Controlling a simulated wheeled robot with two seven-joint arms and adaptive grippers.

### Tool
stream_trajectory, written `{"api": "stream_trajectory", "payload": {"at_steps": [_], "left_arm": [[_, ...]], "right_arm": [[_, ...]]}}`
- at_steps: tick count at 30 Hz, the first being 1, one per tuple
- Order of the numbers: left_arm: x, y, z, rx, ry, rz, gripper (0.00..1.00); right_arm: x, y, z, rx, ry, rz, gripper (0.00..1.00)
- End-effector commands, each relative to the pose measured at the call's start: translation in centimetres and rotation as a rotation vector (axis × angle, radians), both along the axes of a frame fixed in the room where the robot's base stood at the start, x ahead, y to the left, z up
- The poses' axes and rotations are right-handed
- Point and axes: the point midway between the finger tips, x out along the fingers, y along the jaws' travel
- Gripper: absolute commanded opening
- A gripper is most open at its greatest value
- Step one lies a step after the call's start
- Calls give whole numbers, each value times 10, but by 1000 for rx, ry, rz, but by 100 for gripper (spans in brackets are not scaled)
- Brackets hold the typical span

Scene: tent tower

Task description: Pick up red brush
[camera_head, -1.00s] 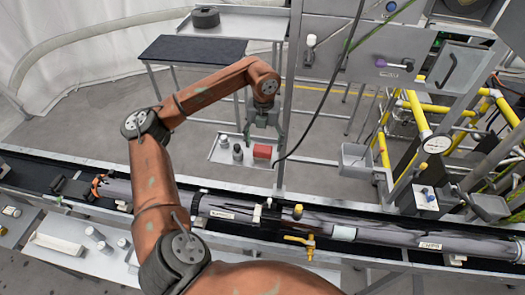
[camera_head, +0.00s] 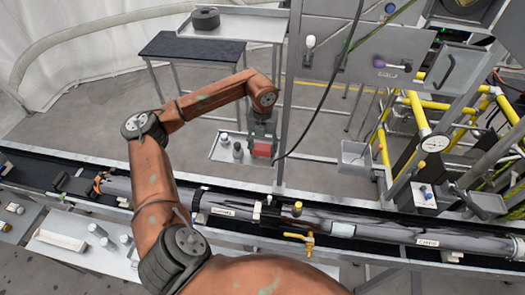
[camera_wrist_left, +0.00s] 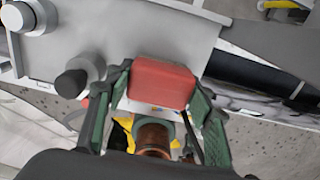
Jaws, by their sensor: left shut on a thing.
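The red brush (camera_head: 262,149) shows as a red block at the right end of the small grey tray beyond the conveyor. My left gripper (camera_head: 262,142) is down at it from above, with its fingers around it. In the left wrist view the red block (camera_wrist_left: 161,82) sits between the two green-edged fingers (camera_wrist_left: 158,95), which are shut on it. A brown round part shows just below the block there; I cannot tell what it belongs to. I cannot tell whether the brush still touches the tray. My right gripper is not in view.
The grey tray (camera_wrist_left: 160,30) also holds small dark-and-grey cylinders (camera_head: 237,150) left of the brush. A metal post (camera_head: 284,130) and a hanging black cable stand close on the right. The conveyor with a long grey tube (camera_head: 330,222) runs in front.

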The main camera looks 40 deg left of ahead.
Motion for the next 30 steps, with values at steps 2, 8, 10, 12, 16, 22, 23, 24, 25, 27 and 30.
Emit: {"api": "stream_trajectory", "payload": {"at_steps": [2,8,10,12,16,22,23,24,25,27,30], "left_arm": [[0,0,0,0,0,0,36],[0,0,0,0,0,0,24],[0,0,0,0,0,0,24],[0,0,0,0,0,0,24],[0,0,1,0,-1,0,24],[1,0,15,0,-4,0,24],[2,0,20,-1,-5,0,24],[2,0,27,1,-6,0,24],[1,-3,33,0,-6,-2,24],[-2,-16,47,-1,-8,-6,24],[-7,-35,71,-1,-9,-7,24]], "right_arm": [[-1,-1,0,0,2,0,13],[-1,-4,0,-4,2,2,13],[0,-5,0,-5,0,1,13],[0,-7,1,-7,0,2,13],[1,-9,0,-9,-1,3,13],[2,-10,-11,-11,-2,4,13],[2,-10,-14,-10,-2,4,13],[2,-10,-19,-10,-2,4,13],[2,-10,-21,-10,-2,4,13],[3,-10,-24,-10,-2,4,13],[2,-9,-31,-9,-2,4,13]]}}
